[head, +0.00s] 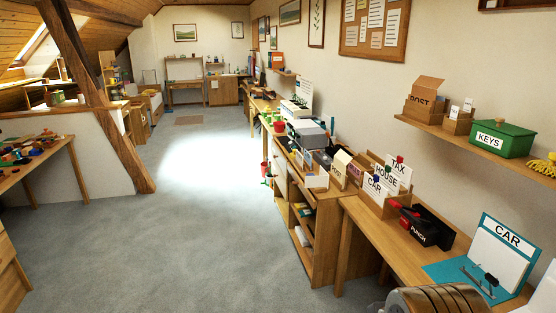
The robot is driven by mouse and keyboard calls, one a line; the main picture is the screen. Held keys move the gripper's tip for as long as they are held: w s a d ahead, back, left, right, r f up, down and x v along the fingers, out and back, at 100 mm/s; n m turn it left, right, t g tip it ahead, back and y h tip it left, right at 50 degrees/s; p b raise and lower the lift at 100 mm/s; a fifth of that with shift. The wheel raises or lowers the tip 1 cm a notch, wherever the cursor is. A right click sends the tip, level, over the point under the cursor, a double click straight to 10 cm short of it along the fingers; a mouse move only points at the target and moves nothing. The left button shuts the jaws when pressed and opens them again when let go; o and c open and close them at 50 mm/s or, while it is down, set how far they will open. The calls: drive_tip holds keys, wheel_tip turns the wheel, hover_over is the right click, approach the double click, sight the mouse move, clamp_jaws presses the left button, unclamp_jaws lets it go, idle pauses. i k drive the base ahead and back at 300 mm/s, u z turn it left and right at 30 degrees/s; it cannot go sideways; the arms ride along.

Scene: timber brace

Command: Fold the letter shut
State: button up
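I cannot pick out the letter with certainty in the head view. An open teal binder (443,270) marked CAR lies on the near right desk, with its raised cover leaning up and white paper (492,255) on that cover. A white, sheet-like thing (546,292) is cut off at the lower right edge; I cannot tell what it is. A small box (339,172) with dark lettering and some white cards (317,181) stand further along the bench.
A black punch (427,228) and card dividers (375,187) marked CAR, HOUSE and TAX stand on the right desk (370,220). A shelf above holds a green KEYS box (502,139) and a cardboard box (424,98). A timber brace (95,95) slants at left. The carpet between is clear.

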sight(310, 182)
drive_tip(key=u, duration=0.15)
drive_tip(key=i, duration=1.45)
drive_tip(key=u, duration=0.4)
drive_tip(key=i, duration=0.75)
drive_tip(key=u, duration=0.35)
drive_tip(key=i, duration=1.4)
drive_tip(key=u, duration=0.25)
